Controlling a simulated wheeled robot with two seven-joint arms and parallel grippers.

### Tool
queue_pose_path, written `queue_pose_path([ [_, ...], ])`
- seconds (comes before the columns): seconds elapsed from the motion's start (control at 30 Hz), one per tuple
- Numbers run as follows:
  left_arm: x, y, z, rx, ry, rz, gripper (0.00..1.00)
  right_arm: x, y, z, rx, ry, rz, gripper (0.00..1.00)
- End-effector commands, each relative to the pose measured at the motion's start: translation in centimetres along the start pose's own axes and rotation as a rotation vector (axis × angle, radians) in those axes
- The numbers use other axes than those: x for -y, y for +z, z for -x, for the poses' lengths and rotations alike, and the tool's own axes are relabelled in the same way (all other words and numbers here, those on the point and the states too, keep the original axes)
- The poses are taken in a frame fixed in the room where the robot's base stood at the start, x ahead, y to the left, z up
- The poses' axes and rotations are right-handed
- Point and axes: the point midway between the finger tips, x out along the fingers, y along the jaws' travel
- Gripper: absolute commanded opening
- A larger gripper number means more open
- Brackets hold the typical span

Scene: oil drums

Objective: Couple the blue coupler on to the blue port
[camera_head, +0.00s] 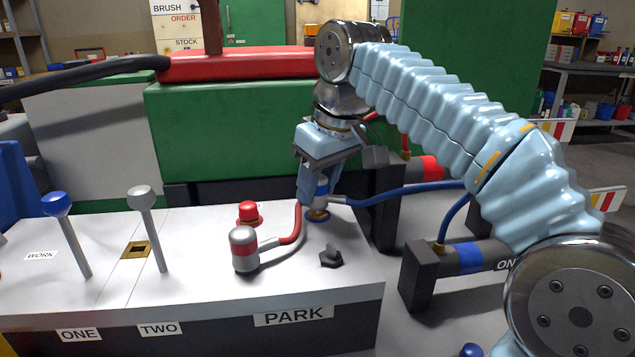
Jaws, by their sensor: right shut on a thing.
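My right gripper (313,185) points down over the light panel marked PARK and is shut on the blue coupler (321,188). The coupler is a grey cylinder with a blue band, upright and partly hidden by the fingers. Its lower end is at a brass-coloured ring (318,215) on the panel; whether it is seated or just above cannot be told. A blue hose (400,192) runs from it to the right. I cannot clearly identify the blue port. My left gripper is not in view.
A grey coupler with a red band (243,250) and red hose stands on the panel (200,285), near a red fitting (248,213) and a black knob (330,257). Two levers (67,230) (148,225) rise at left. A blue-banded cylinder (468,257) lies at right.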

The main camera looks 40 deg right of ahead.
Motion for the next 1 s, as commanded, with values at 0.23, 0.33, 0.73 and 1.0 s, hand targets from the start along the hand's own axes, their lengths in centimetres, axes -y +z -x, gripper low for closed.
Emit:
queue_pose_path([
  [0.23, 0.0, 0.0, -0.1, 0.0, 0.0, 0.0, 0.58, 0.0, 0.1, -0.2, -0.001, 0.0, 0.0, 0.01],
  [0.33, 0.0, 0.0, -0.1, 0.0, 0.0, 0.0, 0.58, 0.0, 0.1, -0.2, -0.001, 0.0, 0.0, 0.01],
  [0.73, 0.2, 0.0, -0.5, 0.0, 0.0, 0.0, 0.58, 0.0, 0.3, -1.0, 0.001, 0.0, 0.0, 0.01],
  [1.0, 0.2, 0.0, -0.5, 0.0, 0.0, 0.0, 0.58, 0.0, 0.3, -1.0, 0.001, -0.001, 0.001, 0.67],
])
